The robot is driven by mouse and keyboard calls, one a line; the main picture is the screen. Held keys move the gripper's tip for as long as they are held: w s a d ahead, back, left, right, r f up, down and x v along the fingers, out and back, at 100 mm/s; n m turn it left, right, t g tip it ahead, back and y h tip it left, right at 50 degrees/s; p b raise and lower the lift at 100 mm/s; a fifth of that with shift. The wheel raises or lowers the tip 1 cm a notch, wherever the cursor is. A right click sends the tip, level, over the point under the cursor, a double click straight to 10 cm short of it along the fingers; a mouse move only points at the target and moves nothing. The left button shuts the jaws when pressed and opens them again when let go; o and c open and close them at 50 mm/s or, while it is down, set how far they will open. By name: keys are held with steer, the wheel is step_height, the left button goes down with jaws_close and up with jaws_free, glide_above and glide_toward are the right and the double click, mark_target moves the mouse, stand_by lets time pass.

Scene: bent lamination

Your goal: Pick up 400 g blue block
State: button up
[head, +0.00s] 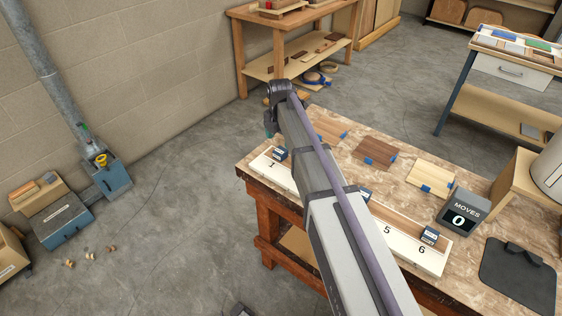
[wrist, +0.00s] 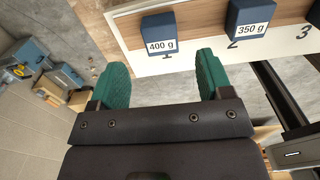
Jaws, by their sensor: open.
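The 400 g blue block (wrist: 160,34) sits on slot 1 of a white numbered board (wrist: 190,55), with its white label facing my wrist camera. In the head view a small blue block (head: 280,153) stands by the number 1 at the board's left end. My gripper (wrist: 162,72) has green fingers spread wide apart, with nothing between them. In the wrist view the 400 g block lies just beyond the fingertips, between their lines and not touched.
A 350 g blue block (wrist: 251,16) stands on slot 2, close right of the 400 g block. Another blue block (head: 430,234) is near slot 6. A display reading MOVES 0 (head: 460,215) and wood sheets (head: 374,150) lie behind the board.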

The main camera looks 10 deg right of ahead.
mark_target(280, 150)
step_height(280, 150, down, 7)
steer(key=b, duration=0.5)
steer(key=shift+r, duration=0.35)
steer(key=shift+c, duration=0.3)
steer(key=c, duration=1.2)
